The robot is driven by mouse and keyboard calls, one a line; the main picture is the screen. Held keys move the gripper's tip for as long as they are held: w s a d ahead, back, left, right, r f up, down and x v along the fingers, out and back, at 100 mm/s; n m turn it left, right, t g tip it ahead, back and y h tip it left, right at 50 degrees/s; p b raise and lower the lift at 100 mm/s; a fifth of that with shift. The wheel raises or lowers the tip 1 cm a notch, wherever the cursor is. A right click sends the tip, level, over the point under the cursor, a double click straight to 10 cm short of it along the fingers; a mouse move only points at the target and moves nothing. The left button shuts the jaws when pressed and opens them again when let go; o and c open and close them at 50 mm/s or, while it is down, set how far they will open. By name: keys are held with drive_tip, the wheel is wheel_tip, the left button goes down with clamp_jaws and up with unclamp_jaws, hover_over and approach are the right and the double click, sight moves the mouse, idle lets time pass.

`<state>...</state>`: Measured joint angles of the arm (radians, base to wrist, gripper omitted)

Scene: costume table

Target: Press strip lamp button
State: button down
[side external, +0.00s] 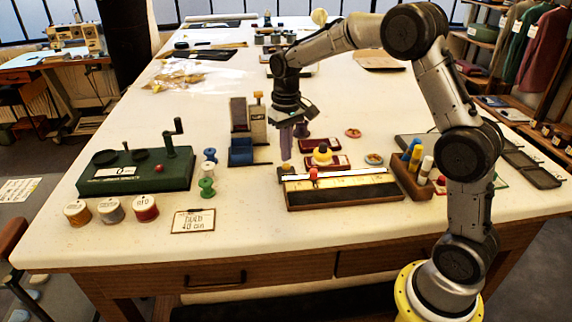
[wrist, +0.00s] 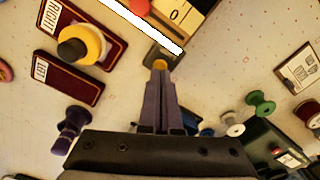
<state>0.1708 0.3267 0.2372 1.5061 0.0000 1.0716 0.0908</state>
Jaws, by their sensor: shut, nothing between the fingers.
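The strip lamp is a bright white bar (side external: 345,174) along the back of a long dark tray; it also shows at the top of the wrist view (wrist: 142,20). At its left end in the side view a small yellowish button (side external: 286,167) sits on a dark base. In the wrist view the button (wrist: 160,64) is orange-yellow, straight ahead of the fingertips. My gripper (side external: 286,157) is shut and empty, pointing down over the button; it shows in the wrist view too (wrist: 160,75). I cannot tell whether the tips touch the button.
A red knob (side external: 313,173) stands by the bar. Dark red plates (wrist: 82,75), one bearing a yellow ring with a black knob (wrist: 80,45), lie behind. A blue-based device (side external: 243,150), spools (side external: 207,180) and a green crank machine (side external: 135,170) stand left; a marker holder (side external: 411,180) stands right.

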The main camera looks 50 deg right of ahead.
drive_tip(key=shift+f, duration=1)
drive_tip(key=shift+r, duration=0.1)
idle(0.4)
drive_tip(key=shift+r, duration=3.45)
drive_tip(key=shift+a, duration=0.1)
wheel_tip(320, 180, up, 6)
drive_tip(key=r+t, duration=0.1)
drive_tip(key=t, duration=0.1)
hover_over(286, 165)
drive_tip(key=s+a, duration=0.2)
drive_tip(key=s+a+r+n+t, duration=0.1)
drive_tip(key=s+a+r, duration=0.3)
drive_tip(key=s, duration=0.5)
drive_tip(key=s+f+n+t, duration=0.1)
drive_tip(key=s+f, duration=0.2)
drive_tip(key=s, duration=0.5)
drive_tip(key=s+a+f+n+t, duration=0.1)
drive_tip(key=s+f, duration=0.3)
drive_tip(key=s, duration=0.5)
drive_tip(key=shift+a+t, duration=0.25)
drive_tip(key=shift+t, duration=0.05)
